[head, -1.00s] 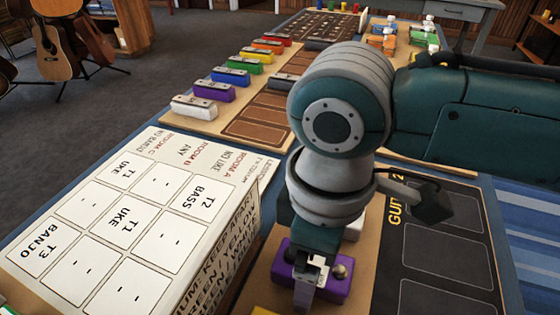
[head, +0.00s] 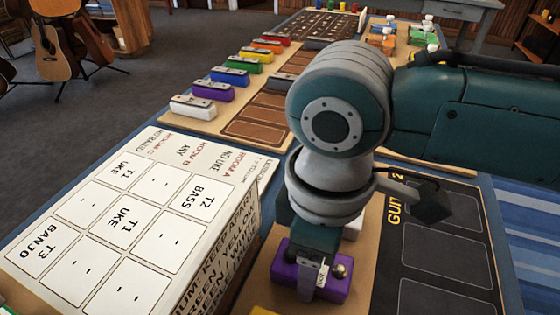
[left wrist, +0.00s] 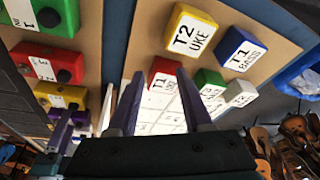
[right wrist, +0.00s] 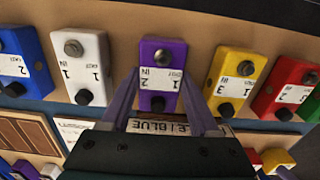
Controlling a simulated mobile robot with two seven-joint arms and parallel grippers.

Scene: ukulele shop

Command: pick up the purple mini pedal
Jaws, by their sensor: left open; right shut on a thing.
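The purple mini pedal (head: 337,287) is at the lower middle of the head view, on a tan board. In the right wrist view the purple pedal (right wrist: 160,60) shows its white label and knobs. My right gripper (right wrist: 160,88) is shut on it, with a finger along each side. In the head view my right gripper (head: 310,280) comes down over the pedal from above, and the arm hides part of it. My left gripper (left wrist: 160,75) is open and empty in the left wrist view, above small coloured blocks; it is not seen in the head view.
In the right wrist view a white pedal (right wrist: 85,65) and a yellow pedal (right wrist: 235,75) stand close on either side. A white sign board (head: 120,215) is left of the gripper in the head view. A row of coloured blocks (head: 230,77) lies farther back.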

